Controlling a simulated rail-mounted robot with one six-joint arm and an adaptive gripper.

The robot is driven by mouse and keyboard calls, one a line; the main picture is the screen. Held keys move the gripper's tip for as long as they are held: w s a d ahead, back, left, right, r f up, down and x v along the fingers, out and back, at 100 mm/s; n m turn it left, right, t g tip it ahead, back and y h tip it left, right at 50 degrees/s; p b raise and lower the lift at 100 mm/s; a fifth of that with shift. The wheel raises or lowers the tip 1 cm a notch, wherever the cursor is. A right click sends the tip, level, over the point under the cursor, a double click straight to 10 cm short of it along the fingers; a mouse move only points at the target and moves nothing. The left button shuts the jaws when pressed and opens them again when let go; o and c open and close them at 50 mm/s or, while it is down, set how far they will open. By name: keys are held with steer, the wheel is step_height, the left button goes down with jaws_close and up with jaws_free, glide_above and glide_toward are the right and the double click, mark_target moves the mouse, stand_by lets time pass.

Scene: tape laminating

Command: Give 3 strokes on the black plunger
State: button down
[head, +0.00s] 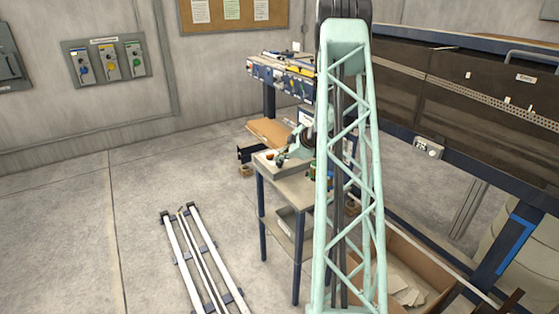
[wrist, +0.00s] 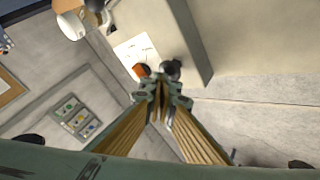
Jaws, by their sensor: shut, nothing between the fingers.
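A black round knob that looks like the plunger (wrist: 171,68) shows in the wrist view just beyond my fingertips. An orange-brown knob (wrist: 142,70) is close to its left. My gripper (wrist: 161,88) is shut and empty, its fingertips close below the two knobs in the picture; I cannot tell whether they touch the black one. In the head view my gripper (head: 285,161) is small, over the top of a small table (head: 293,187). The plunger cannot be made out clearly there.
A white printed sheet (wrist: 130,48) and a pale mug (wrist: 73,26) lie past the knobs in the wrist view. A cluttered bench (head: 283,75) stands behind the small table. White rails (head: 184,250) lie on the floor at left, with open floor around them.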

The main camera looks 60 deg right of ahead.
mark_target(281, 163)
steer(key=shift+r, duration=0.15)
steer(key=shift+r+p, duration=1.55)
steer(key=shift+p, duration=0.4)
steer(key=shift+r, duration=0.15)
step_height(281, 163, up, 5)
steer(key=p, duration=0.4)
steer(key=shift+p, duration=0.4)
steer(key=shift+m, duration=0.3)
stand_by(1.4)
steer(key=shift+s+d+r+m+h+p, duration=0.15)
steer(key=shift+r+m+p, duration=0.45)
steer(key=shift+m+p, duration=1.65)
steer(key=shift+w+d+r+m+h+p, duration=0.1)
steer(key=shift+r+m+p, duration=0.45)
steer(key=shift+m, duration=3.4)
steer(key=shift+s+d+r+m+h+p, duration=0.15)
steer(key=shift+r+m+p, duration=0.85)
steer(key=shift+m, duration=2.1)
